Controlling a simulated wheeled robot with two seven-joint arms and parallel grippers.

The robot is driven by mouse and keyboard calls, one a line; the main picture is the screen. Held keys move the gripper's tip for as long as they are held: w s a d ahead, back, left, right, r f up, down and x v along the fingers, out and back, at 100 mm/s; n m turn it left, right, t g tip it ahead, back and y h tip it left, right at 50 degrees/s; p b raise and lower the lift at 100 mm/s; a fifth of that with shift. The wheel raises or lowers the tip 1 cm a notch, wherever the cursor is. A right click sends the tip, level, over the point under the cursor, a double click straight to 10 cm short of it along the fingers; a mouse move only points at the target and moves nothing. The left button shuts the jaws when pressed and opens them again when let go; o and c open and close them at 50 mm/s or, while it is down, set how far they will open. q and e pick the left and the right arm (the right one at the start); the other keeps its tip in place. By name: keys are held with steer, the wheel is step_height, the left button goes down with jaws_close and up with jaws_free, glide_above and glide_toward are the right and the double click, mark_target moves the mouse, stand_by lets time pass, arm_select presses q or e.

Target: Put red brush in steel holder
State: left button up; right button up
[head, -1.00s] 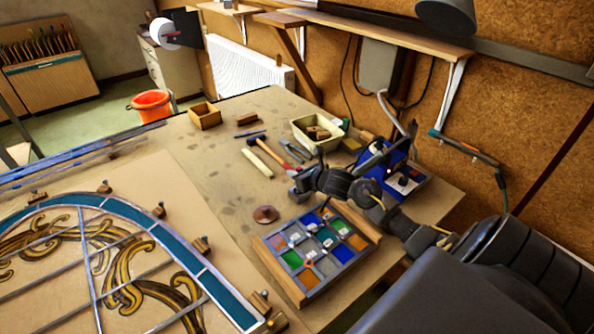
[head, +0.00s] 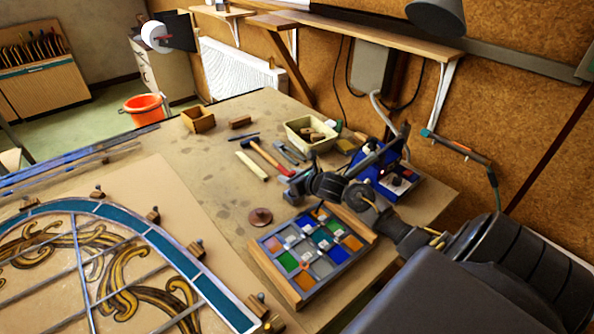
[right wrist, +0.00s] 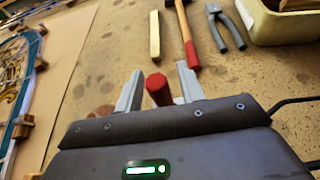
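My right gripper (head: 289,187) is over the work table, just beyond the tray of coloured glass. In the right wrist view its two fingers (right wrist: 159,88) stand close on either side of a short red, round-ended piece (right wrist: 158,87), which I take for the red brush's handle. The rest of the brush is hidden by the gripper. I cannot make out the steel holder in either view. My left gripper is not in view.
The tray (head: 252,253) of glass samples lies below my right arm. A hammer (head: 262,153), pliers (head: 287,152), a pale stick (head: 252,166) and a cream bin (head: 293,129) lie beyond. A blue unit (head: 409,187) is at the right. The leaded panel (head: 119,219) fills the left.

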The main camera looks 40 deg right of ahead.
steer(key=shift+s+r, duration=0.1)
steer(key=shift+s, duration=0.25)
steer(key=b+v, duration=0.3)
steer(key=v, duration=0.8)
steer(key=shift+s+r, duration=0.15)
steer(key=shift+r, duration=0.15)
steer(key=shift+d, duration=0.1)
